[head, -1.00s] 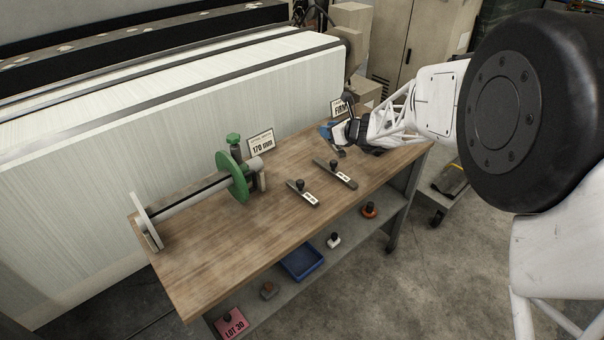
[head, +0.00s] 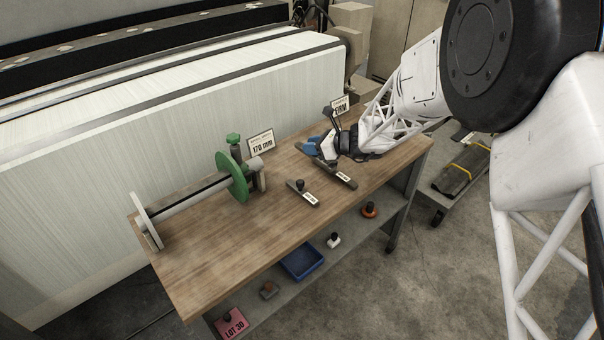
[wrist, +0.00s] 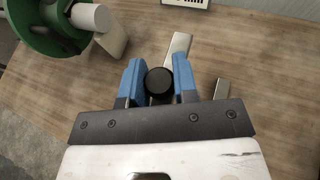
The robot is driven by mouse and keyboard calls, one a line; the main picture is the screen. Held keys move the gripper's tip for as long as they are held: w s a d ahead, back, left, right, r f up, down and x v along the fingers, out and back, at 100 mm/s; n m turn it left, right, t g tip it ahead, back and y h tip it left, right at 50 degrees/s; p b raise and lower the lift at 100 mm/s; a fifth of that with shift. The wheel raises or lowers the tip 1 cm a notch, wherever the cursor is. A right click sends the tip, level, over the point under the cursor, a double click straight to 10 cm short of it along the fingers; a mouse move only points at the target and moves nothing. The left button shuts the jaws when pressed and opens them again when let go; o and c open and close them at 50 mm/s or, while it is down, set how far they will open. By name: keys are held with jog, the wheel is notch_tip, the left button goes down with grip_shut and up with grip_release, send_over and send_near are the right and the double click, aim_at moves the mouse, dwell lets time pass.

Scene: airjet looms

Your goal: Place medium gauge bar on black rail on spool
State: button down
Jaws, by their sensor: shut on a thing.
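My gripper (head: 312,147) is above the back part of the wooden table, its blue fingers shut on a gauge bar's black knob. In the wrist view the knob (wrist: 159,85) sits between both fingers (wrist: 159,82), and the held bar (wrist: 180,45) shows pale beyond them. The arm hides much of this bar, so its size is unclear. Two other dark, labelled bars with knobs lie on the table: a shorter one (head: 303,194) in front and a longer one (head: 342,178) beside the gripper. The spool's black rail (head: 207,189) runs along its shaft, left of the gripper.
The spool has a green flange (head: 232,177) and a pale end plate (head: 145,221). A "170 mm" sign (head: 261,143) and another sign (head: 340,106) stand at the table's back. The table's left front (head: 215,255) is clear. A blue bin (head: 302,262) is on the shelf below.

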send_over(311, 180)
jog(key=shift+f, duration=3.1)
jog(key=shift+f, duration=0.1)
jog(key=shift+f, duration=1.75)
jog(key=shift+f, duration=0.15)
jog(key=c, duration=0.9)
grip_release()
jog(key=v, duration=1.2)
jog(key=shift+s, duration=0.1)
